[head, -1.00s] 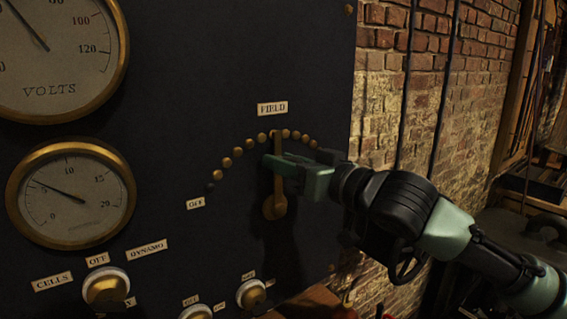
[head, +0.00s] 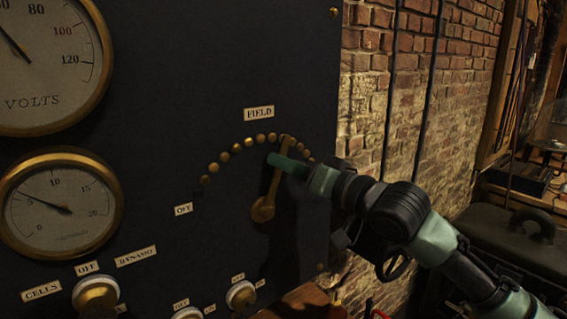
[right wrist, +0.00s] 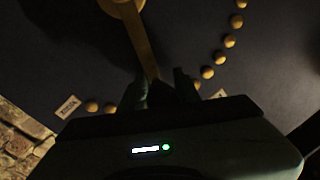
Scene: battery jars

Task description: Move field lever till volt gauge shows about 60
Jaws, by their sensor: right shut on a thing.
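The brass field lever (head: 269,196) is pivoted at its lower end on the dark panel, under the FIELD label (head: 259,113). It leans right of upright, its top among the right-hand studs of the brass arc. My right gripper (head: 283,165) is shut on the lever's upper part. In the right wrist view the lever (right wrist: 140,42) runs down to the dark fingers of the gripper (right wrist: 160,92). The volt gauge (head: 45,104) is at upper left, partly cut off. Its needle points up and left, left of the 80 mark; the tip is out of frame. My left gripper is not in view.
A smaller gauge (head: 60,222) sits below the volt gauge, needle near 5. Below are a CELLS/OFF/DYNAMO knob (head: 96,297) and two smaller switches (head: 241,295). A brick wall (head: 400,110) is right of the panel, with a dark case (head: 510,240) at far right.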

